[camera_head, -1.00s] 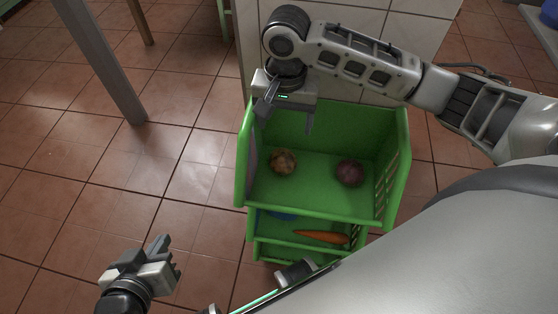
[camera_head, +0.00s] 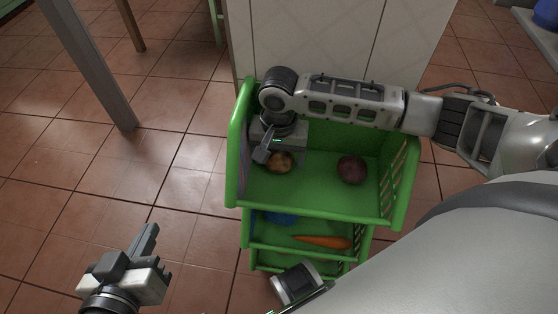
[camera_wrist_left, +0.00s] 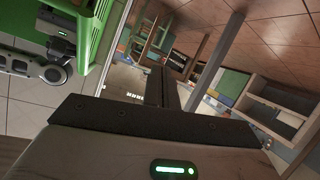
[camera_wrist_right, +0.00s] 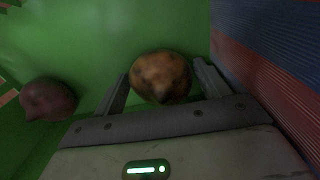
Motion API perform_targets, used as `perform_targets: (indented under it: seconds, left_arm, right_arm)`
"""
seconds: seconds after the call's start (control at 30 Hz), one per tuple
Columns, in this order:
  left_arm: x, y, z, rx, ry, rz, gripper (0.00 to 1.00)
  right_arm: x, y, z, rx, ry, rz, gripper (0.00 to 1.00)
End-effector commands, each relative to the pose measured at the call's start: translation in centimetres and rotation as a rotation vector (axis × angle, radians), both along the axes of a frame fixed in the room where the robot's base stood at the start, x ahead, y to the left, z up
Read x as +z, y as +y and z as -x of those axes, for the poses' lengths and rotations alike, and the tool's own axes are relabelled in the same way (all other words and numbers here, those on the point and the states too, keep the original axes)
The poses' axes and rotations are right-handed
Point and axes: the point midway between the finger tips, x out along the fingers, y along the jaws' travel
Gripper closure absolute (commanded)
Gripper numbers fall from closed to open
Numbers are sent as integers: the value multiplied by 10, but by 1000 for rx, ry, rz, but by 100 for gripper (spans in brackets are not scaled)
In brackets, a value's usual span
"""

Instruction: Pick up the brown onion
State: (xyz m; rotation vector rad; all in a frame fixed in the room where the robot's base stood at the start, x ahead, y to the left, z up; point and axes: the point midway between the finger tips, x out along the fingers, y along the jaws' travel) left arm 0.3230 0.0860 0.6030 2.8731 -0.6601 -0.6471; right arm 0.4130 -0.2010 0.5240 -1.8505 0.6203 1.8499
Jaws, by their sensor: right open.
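The brown onion (camera_head: 281,164) lies in the top bin of the green rack (camera_head: 310,205), near its left side. In the right wrist view the brown onion (camera_wrist_right: 160,76) sits between the two spread fingers of my right gripper (camera_wrist_right: 162,84). My right gripper (camera_head: 282,157) is open, reaching down into the bin from above, and partly hides the onion. I cannot tell whether the fingers touch it. My left gripper (camera_head: 148,248) is shut and empty, out over the floor left of the rack.
A dark red onion (camera_head: 352,169) lies to the right in the same bin and shows in the right wrist view (camera_wrist_right: 47,100). A carrot (camera_head: 322,242) lies in a lower bin. The bin's left wall (camera_wrist_right: 268,70) is close to my right gripper. A table leg (camera_head: 90,65) stands at the left.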

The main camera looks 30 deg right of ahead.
Motion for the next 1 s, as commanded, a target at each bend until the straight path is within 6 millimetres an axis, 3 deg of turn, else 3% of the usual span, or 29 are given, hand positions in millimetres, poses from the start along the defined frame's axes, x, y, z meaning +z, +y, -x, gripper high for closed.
perform_targets:
  seconds: [0.23, 0.37, 0.73, 0.87, 1.0]
  left_arm:
    - [2, -1, 0, -2, -9, 4, 100]
    - [2, -1, 0, -1, -8, 4, 100]
    - [3, 0, 1, -2, 3, -3, 100]
    - [5, 3, 1, 4, 32, -16, 100]
    - [-12, 9, -1, 20, 127, -56, 100]
  right_arm:
    - [-3, 0, 0, 1, -1, 0, 28]
    - [-3, 0, 0, 1, -1, -1, 63]
    - [6, 0, -1, 1, -3, -2, 63]
    - [30, 0, -1, 1, -5, -1, 63]
    - [68, 0, -1, 1, -5, -2, 63]
